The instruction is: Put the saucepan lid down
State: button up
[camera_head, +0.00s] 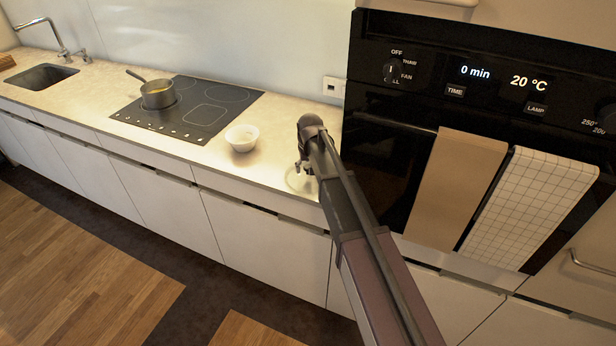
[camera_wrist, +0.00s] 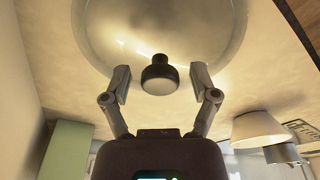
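The saucepan lid (camera_head: 298,183) is a clear glass disc at the counter's right end, beside the oven; it appears to lie flat on the worktop. In the wrist view the glass lid (camera_wrist: 105,42) fills the top, with its dark, pale-topped knob (camera_wrist: 158,76) in the middle. My gripper (camera_wrist: 160,90) has its two fingers spread on either side of the knob, with a visible gap on each side. In the head view my gripper (camera_head: 303,168) is just above the lid, and my arm partly hides it. The saucepan (camera_head: 158,94) stands on the hob with something yellow in it.
A white bowl (camera_head: 242,138) stands on the counter (camera_head: 215,163) left of the lid. The black hob (camera_head: 205,112) lies beyond it. The oven (camera_head: 395,165), with a brown towel (camera_head: 455,185) and a checked towel (camera_head: 530,205), rises close on the right.

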aim_at(308, 166)
grip_shut()
jog(key=shift+r, duration=0.1)
notch_tip(308, 166, up, 10)
jog(key=p, duration=1)
dwell(0.7)
